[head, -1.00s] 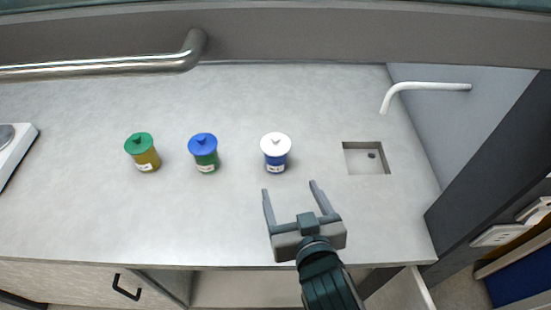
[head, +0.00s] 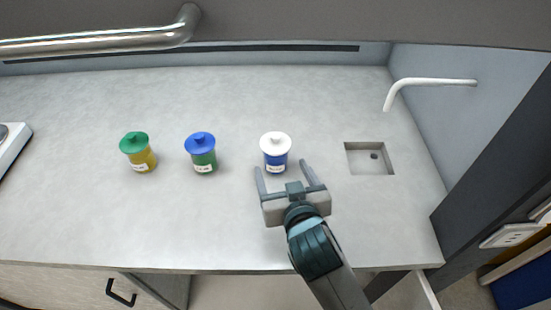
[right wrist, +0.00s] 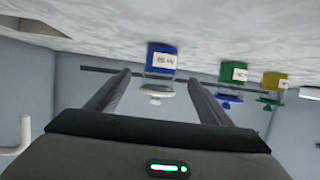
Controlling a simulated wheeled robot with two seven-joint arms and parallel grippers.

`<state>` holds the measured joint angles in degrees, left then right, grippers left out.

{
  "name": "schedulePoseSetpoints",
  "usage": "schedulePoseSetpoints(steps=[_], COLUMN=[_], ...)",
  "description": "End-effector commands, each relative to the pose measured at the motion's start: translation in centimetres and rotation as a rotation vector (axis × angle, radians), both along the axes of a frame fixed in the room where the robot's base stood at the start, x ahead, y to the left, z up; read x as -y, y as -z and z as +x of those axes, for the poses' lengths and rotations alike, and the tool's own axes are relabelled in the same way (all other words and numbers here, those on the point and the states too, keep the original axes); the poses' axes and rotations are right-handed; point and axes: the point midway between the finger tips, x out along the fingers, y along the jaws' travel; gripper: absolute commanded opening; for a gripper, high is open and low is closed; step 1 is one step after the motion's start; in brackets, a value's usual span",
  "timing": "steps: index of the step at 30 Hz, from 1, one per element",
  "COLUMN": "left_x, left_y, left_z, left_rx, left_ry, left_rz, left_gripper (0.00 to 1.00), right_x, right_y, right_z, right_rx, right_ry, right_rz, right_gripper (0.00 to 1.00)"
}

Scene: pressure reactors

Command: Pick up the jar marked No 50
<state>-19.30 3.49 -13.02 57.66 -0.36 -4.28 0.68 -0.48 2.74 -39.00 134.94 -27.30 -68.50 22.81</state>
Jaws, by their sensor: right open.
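Three lidded jars stand upright in a row on the grey worktop. The blue jar with a white lid (head: 275,158) is rightmost. It also shows upside down in the right wrist view (right wrist: 161,57), its small label too blurred to read surely. The green jar with a blue lid (head: 204,159) is in the middle, and the yellow jar with a green lid (head: 141,158) is at left. My right gripper (head: 280,166) is open and empty, low in front of the white-lidded jar, fingertips either side of its near side. My left gripper is not in view.
A square sink (head: 369,158) is sunk into the worktop (head: 230,225) at right, under a white curved tap (head: 400,90). A metal handle bar (head: 110,43) crosses the upper left. A white appliance (head: 10,146) sits at the left edge. The worktop around the jars is clear.

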Motion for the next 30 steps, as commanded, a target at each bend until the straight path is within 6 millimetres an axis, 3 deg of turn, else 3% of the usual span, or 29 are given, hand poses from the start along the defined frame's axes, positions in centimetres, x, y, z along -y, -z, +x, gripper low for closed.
schedulePoseSetpoints(steps=[6, 23, 30], left_x=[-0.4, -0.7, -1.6], left_y=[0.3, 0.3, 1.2], left_z=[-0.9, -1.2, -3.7], left_rx=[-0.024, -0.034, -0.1], left_ry=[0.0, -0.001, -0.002], left_rz=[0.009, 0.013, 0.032], left_gripper=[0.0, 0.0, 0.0], right_x=[-0.4, -0.7, -1.2], right_y=[0.8, 1.1, 1.8], right_z=[2.5, 3.5, 6.2], right_rx=[0.0, 0.001, 0.001], right_ry=[0.001, -0.001, 0.001], right_rz=[-0.001, -0.002, -0.003], right_gripper=[0.74, 0.74, 0.74])
